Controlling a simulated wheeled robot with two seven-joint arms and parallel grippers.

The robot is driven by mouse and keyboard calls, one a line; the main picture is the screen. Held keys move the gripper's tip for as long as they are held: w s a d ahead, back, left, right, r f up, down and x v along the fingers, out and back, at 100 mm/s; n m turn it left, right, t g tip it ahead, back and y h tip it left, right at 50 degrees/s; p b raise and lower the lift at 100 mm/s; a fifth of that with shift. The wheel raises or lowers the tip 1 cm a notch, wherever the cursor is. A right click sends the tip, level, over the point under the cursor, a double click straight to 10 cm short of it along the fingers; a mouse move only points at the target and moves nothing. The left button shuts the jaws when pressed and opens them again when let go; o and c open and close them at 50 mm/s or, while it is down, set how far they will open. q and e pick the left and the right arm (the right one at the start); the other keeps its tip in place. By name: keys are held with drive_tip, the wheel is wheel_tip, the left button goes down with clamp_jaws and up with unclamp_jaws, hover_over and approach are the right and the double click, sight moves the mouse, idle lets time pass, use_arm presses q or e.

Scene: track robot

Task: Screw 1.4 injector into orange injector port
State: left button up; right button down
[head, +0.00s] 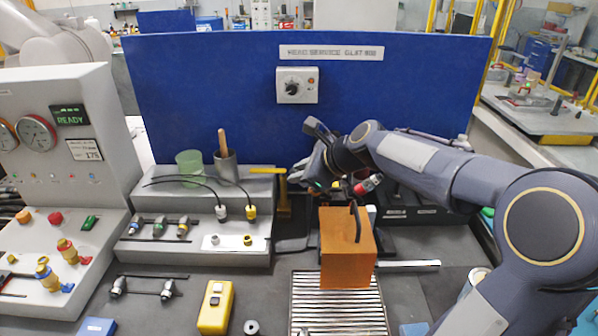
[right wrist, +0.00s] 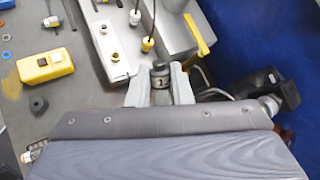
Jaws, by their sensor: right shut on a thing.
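My right gripper (head: 302,178) is over the back of the bench, left of and behind the orange block (head: 347,252). The right wrist view shows its pale fingers (right wrist: 160,86) shut on a dark cylindrical injector (right wrist: 160,70). I cannot make out the port opening. My left gripper is not in view.
A grey stepped stand (head: 200,240) with fittings is to the left. A yellow box (head: 216,306) and a metal grate (head: 338,312) are in front. A blue panel (head: 220,95) closes off the back. A gauge console (head: 60,130) stands at far left.

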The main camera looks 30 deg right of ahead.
drive_tip(key=shift+s+d+f+b, duration=0.3)
drive_tip(key=shift+d+f+b, duration=0.2)
drive_tip(key=shift+f+b, duration=0.1)
drive_tip(key=c, duration=1.2)
unclamp_jaws()
drive_tip(key=v, duration=0.8)
drive_tip(key=shift+c, duration=0.4)
